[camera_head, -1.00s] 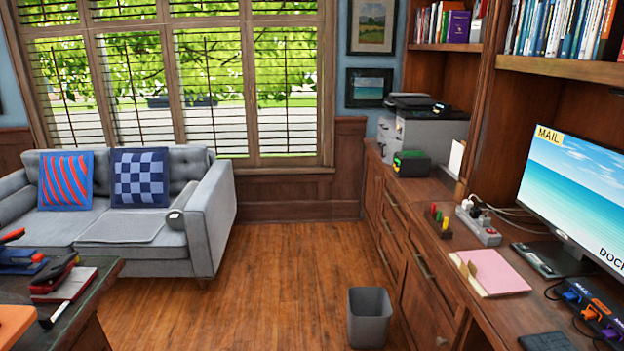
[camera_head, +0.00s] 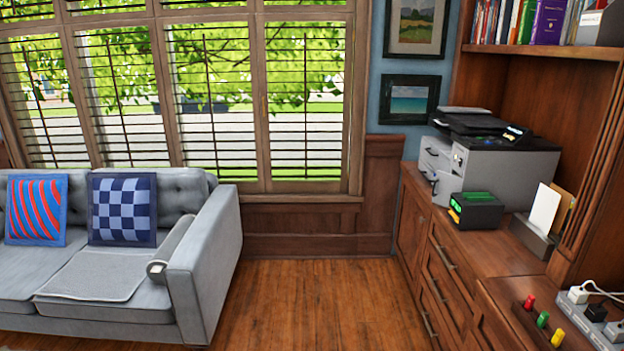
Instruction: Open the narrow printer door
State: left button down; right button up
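The printer (camera_head: 490,165) stands on the wood cabinet at the right, under the bookcase shelf. It is grey with a dark top and a small lit panel. Its light front side faces left and has small handles; the narrow door (camera_head: 434,181) seems to be the lower part of that front, and it looks shut, though it is small in view. A black and green box stands just in front of the printer and hides part of its lower side. Neither of my grippers is in view.
The black and green box (camera_head: 475,210), a card holder (camera_head: 537,236), colored pegs (camera_head: 542,320) and a power strip (camera_head: 593,318) are on the cabinet top (camera_head: 480,255). A grey sofa (camera_head: 190,270) is at the left. The wood floor (camera_head: 320,300) between them is clear.

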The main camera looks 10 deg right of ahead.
aim_at(445, 185)
jog(key=i+j, duration=0.15)
jog(key=i, duration=1.25)
jog(key=i+z, duration=0.3)
jog(key=z, duration=0.15)
jog(key=i+j+z, duration=0.1)
jog(key=i+z, duration=0.2)
jog(key=z, duration=0.2)
jog(key=i+j+z, duration=0.2)
jog(key=z, duration=0.25)
jog(key=i+j+z, duration=0.35)
jog(key=z, duration=0.15)
